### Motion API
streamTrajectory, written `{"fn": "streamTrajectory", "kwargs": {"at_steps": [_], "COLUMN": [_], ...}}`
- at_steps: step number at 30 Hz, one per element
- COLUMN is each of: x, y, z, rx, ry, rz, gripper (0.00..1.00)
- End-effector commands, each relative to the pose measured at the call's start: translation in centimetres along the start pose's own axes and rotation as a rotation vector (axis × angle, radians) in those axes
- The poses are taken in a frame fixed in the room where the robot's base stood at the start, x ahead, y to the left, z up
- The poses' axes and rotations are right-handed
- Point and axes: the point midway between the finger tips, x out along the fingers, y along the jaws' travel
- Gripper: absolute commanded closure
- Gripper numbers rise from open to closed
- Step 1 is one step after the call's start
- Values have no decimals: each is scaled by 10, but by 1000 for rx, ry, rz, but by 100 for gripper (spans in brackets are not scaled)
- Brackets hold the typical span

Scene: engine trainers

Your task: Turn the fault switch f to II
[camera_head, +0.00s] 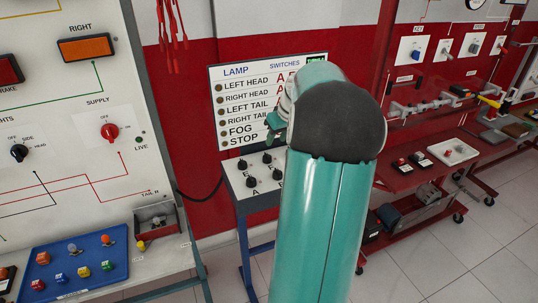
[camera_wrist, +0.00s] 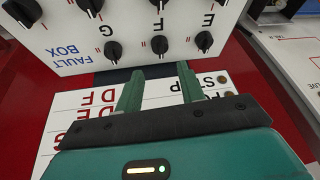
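The fault box (camera_wrist: 65,45) is upside down in the wrist view, with rows of black rotary knobs and letters E, F, G. Knob f (camera_wrist: 159,45) appears to be the middle one of the nearer row, beside the letter F; a "II" mark is at its left. Its pointer position is too small to tell. My gripper (camera_wrist: 159,70) is open and empty, its two teal fingers apart, just short of that row and roughly in line with knob f. In the head view the box (camera_head: 240,190) stands left of my arm, and my gripper is partly hidden behind my arm.
A lamp and switches board (camera_head: 232,72) rises behind the fault box. A large white trainer panel (camera_head: 60,120) and blue tray (camera_head: 75,262) are at left. Red benches with parts (camera_head: 405,178) stand at right. Some tiled floor is clear at the lower right.

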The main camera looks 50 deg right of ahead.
Motion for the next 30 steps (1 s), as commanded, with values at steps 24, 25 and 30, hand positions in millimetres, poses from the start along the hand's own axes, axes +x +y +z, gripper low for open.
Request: {"fn": "streamTrajectory", "kwargs": {"at_steps": [24,25,30], "x": [100,100,100], "y": [2,2,2], "z": [1,1,1], "rx": [0,0,0], "ry": [0,0,0], "rz": [1,1,1], "gripper": [61,61,83]}}
